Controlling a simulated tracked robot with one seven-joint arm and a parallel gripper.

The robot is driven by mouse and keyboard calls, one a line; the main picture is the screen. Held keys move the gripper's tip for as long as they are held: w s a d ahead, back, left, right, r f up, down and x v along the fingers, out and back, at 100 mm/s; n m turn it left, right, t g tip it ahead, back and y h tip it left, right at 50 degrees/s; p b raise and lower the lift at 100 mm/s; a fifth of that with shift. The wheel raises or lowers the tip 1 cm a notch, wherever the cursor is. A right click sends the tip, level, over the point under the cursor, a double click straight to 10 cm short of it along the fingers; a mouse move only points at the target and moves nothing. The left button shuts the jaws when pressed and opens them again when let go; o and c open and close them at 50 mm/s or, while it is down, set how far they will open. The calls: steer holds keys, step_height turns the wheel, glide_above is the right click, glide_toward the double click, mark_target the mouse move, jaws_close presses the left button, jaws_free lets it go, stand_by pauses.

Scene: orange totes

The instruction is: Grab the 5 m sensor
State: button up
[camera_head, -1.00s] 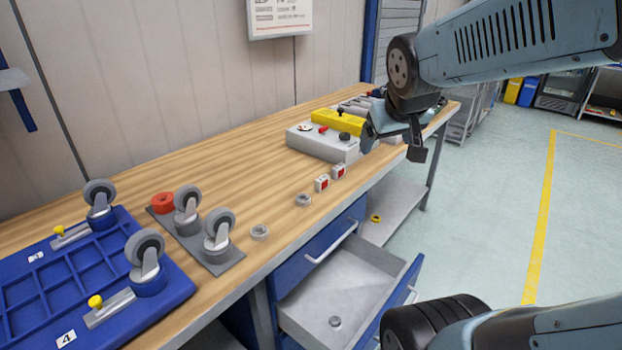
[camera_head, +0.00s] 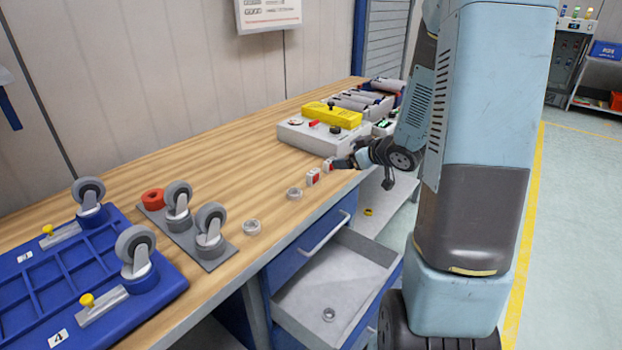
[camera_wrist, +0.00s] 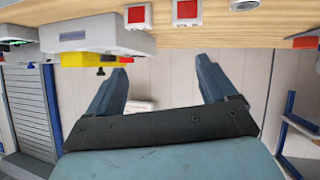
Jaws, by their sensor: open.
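Two small white blocks with red faces stand near the front edge of the workbench: the nearer block (camera_head: 313,177) and the farther block (camera_head: 328,164). I cannot read a label on either, so I cannot tell which is the 5 m sensor. Both also show at the top of the wrist view, the left block (camera_wrist: 137,16) and the right block (camera_wrist: 187,12). My gripper (camera_head: 343,163) is low at the bench edge, right beside the farther block; contact cannot be told. In the wrist view its fingers (camera_wrist: 160,66) are spread, with nothing between them.
A grey control box (camera_head: 305,136) with a yellow top stands behind the blocks. Metal rings (camera_head: 294,194) lie along the front edge. A caster plate (camera_head: 188,234) and blue tray (camera_head: 60,285) are at left. An open drawer (camera_head: 345,262) juts out below the bench.

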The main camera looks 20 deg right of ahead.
mark_target(316, 173)
steer(key=w+a+f+y, duration=0.1)
steer(key=a+f, duration=0.1)
steer(key=w+a+f+y, duration=0.1)
steer(key=w+a+f, duration=0.1)
steer(key=f, duration=0.1)
steer(key=w+a+f+y, duration=0.1)
steer(key=w+a+f, duration=0.1)
steer(key=shift+a+f+n+y, duration=0.15)
steer(key=shift+f+n+y, duration=0.05)
steer(key=shift+n+y, duration=0.1)
steer(key=shift+d+x, duration=0.1)
steer(key=shift+x, duration=1.25)
steer(key=shift+d+x, duration=0.15)
steer(key=shift+x, duration=1.2)
steer(key=shift+f, duration=0.2)
steer(key=c, duration=1.1)
steer(key=shift+w, duration=0.1)
